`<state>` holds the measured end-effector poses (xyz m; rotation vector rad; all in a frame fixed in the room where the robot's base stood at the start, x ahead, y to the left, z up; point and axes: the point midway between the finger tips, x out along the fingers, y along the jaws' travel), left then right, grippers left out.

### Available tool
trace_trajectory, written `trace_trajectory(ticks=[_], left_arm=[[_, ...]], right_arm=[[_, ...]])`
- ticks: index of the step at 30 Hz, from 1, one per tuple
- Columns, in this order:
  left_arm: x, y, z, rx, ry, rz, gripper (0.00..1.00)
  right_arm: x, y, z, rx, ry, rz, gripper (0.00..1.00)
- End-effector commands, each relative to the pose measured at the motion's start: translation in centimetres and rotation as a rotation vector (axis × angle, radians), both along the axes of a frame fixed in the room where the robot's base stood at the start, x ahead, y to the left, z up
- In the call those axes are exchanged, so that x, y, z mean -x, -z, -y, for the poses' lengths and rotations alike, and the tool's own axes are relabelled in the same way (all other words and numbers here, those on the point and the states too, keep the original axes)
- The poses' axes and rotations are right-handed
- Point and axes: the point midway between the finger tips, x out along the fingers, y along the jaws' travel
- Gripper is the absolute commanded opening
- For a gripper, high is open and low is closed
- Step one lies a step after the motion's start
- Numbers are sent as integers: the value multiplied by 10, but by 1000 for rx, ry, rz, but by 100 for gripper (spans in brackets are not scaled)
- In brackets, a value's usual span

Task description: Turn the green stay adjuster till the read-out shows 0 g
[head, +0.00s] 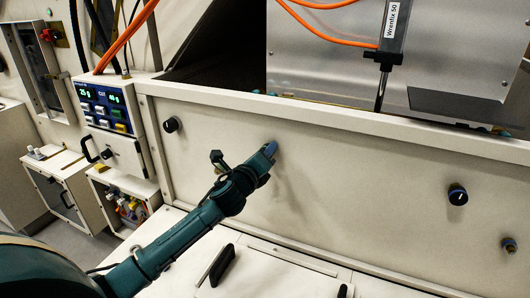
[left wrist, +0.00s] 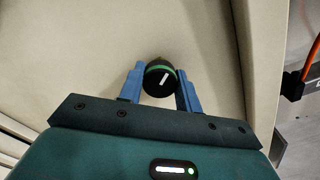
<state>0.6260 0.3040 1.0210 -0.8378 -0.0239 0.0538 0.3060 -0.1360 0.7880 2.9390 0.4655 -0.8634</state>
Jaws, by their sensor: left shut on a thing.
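The green stay adjuster (left wrist: 160,79) is a black round knob with a green ring and a white pointer line, seen in the left wrist view. The line leans a little right of straight up. My left gripper (left wrist: 160,70) has its blue fingers on both sides of the knob, shut on it. In the head view my left gripper (head: 270,151) is against the pale front panel and hides the knob. The read-out (head: 98,94) is on the control box at upper left. Its left green figure looks like 25 g; the right one is too small to be sure of. My right gripper is not in view.
A black knob (head: 171,125) is on the panel's left, and a blue-ringed knob (head: 457,195) and a small knob (head: 508,245) are on its right. Black handles (head: 222,265) stand out below. Orange hoses (head: 335,37) run above the hopper. The panel around my gripper is clear.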

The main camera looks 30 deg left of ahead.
Motion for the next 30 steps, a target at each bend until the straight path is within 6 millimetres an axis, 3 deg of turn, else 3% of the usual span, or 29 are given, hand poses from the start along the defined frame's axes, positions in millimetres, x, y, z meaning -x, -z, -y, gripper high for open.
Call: trace_trajectory(ticks=[18,19,26,30], left_arm=[[0,0,0,47,0,3,11],[0,0,0,47,0,3,36],[0,0,0,46,0,3,55],[0,0,0,46,0,3,55]], right_arm=[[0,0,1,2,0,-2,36],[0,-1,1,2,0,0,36],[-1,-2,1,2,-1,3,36],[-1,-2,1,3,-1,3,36]])
